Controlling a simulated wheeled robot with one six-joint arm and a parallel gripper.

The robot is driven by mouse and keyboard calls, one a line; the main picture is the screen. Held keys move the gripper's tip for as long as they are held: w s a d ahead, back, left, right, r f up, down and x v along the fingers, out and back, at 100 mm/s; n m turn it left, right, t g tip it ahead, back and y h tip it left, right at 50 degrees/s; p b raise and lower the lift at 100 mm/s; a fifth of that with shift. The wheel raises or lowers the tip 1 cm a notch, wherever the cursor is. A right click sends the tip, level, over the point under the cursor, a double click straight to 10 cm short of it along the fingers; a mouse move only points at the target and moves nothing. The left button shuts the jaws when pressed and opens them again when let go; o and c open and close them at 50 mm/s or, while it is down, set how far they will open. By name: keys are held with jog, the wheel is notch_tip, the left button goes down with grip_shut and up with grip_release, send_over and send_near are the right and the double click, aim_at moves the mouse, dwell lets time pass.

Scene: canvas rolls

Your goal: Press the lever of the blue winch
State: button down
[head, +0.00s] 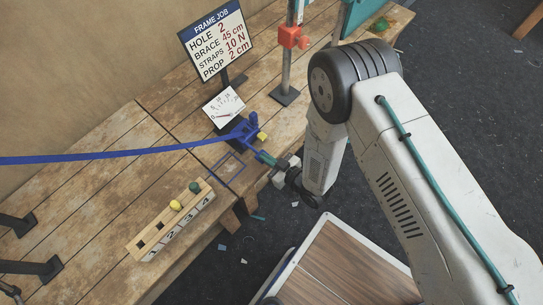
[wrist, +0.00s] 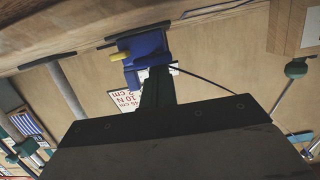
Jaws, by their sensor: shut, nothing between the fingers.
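The blue winch (head: 240,129) stands on the wooden bench, with a blue strap (head: 120,157) running from it to the left. A small yellow part (head: 262,137) shows at its right side; I cannot tell whether it belongs to the lever. In the wrist view the winch (wrist: 148,46) is just beyond my fingers, with the yellow part (wrist: 120,56) sticking out to the left. My gripper (head: 263,157) is shut and empty, with dark green fingers pointing at the winch's near side. The fingers (wrist: 158,80) overlap the winch in the wrist view, so I cannot tell whether they touch.
A numbered wooden block (head: 171,220) with yellow and green pegs lies at the bench's front edge. A grey post with an orange clamp (head: 289,37) stands to the right.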

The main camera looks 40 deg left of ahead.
jog(key=shift+d+f, duration=0.2)
jog(key=shift+f, duration=0.05)
jog(key=d+r, duration=0.6)
jog(key=d, duration=0.3)
jog(key=shift+s+d, duration=0.4)
jog(key=shift+w, duration=0.1)
dwell(0.5)
